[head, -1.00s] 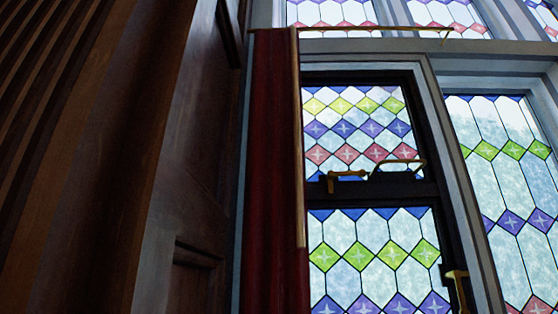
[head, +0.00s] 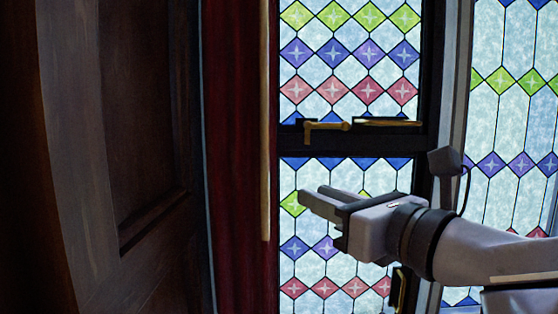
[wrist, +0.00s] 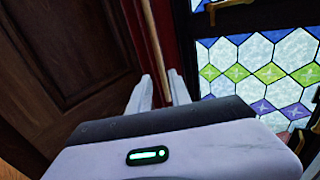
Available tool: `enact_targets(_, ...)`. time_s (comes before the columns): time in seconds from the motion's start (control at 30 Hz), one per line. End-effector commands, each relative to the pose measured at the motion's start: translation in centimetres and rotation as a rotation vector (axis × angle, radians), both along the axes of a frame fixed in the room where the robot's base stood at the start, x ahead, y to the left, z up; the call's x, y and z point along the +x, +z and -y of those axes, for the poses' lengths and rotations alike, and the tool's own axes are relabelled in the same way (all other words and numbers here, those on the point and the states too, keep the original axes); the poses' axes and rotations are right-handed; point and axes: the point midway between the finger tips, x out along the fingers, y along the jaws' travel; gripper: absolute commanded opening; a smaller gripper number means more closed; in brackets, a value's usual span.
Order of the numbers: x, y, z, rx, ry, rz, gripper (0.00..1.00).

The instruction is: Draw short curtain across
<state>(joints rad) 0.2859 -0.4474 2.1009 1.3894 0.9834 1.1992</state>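The dark red curtain (head: 236,130) hangs bunched in a narrow strip at the left side of the window. It also shows as a thin strip in the wrist view (wrist: 182,45). A pale wooden wand (head: 265,120) hangs straight down along its right edge. My gripper (head: 312,194) is in front of the window, right of the wand's lower part in the head view, and holds nothing. In the wrist view its two fingers (wrist: 160,82) are apart, and the wand (wrist: 152,40) shows in the gap between them. I cannot tell how far beyond the fingertips it is.
Dark wood panelling (head: 140,130) stands close on the left. The stained-glass window (head: 350,60) has a dark frame with a brass handle (head: 326,126) and a lower brass catch (head: 398,288). Open space lies before the glass.

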Motion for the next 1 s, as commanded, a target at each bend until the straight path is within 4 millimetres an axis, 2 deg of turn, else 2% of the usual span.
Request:
enact_targets(0.3,7.9,-0.3,-5.1,-0.005,0.006,-0.005,0.24)
enact_targets(0.5,11.4,-0.3,-7.4,-0.006,0.004,-0.004,0.24)
enact_targets(0.7,13.2,-0.3,-8.4,-0.006,0.003,-0.001,0.24)
enact_targets(1.0,13.5,-0.3,-8.5,-0.007,0.002,-0.002,0.24)
